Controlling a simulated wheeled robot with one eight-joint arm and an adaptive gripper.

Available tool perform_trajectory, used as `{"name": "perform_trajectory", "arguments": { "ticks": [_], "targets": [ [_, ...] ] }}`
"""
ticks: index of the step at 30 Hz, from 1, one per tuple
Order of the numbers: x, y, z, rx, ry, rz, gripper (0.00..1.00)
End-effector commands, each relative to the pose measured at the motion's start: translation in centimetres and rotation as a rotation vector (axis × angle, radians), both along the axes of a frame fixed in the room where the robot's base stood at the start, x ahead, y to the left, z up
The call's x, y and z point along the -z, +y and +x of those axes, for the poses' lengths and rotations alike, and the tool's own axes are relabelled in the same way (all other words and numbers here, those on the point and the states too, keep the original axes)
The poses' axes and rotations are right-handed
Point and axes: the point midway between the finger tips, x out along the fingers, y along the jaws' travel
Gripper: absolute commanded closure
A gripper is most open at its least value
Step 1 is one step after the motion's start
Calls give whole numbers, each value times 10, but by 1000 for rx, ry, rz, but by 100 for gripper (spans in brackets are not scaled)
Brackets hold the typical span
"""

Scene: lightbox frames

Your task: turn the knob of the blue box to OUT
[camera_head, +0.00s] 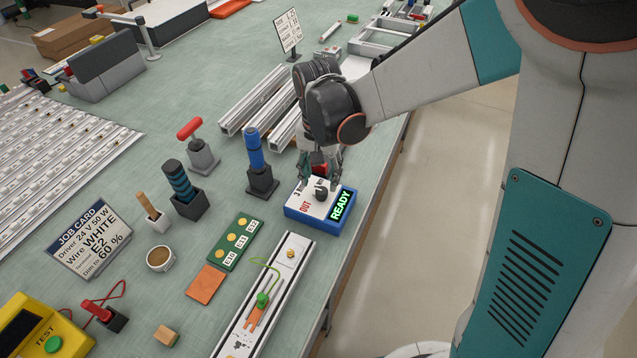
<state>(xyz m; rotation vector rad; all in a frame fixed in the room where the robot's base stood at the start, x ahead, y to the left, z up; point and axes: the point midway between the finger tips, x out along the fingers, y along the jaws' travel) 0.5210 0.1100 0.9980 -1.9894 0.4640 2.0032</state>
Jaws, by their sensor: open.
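The blue box (308,222) stands near the right edge of the table. It has a white top with a black knob (321,193), red OUT lettering at the left and a green READY display (342,205) on its right side. Other marks on the top are partly hidden by my gripper. My gripper (321,181) is open and points down over the far part of the box, close to the knob. I cannot tell whether the fingers touch the knob. Something red shows between the fingers. The knob's exact pointing direction is too small to tell.
A blue-handled tool in a black holder (262,181) stands left of the box. Aluminium profiles (258,98) lie behind it. A white rail with a green clip (264,299) and a green board (236,242) lie in front. A job card (90,238) stands at left.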

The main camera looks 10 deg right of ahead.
Motion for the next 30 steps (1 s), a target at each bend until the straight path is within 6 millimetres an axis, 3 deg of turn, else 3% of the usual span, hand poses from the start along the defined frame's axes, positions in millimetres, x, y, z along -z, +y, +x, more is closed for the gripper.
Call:
{"name": "perform_trajectory", "arguments": {
  "ticks": [3,9,21,23,27,30],
  "targets": [
    [24,-1,0,0,0,0,53],
    [46,-1,0,0,0,0,53],
    [53,-2,-1,0,0,0,53],
    [53,-2,-1,0,0,0,62],
    [53,-2,-1,0,0,0,94],
    [53,-2,-1,0,0,0,98]
  ]
}}
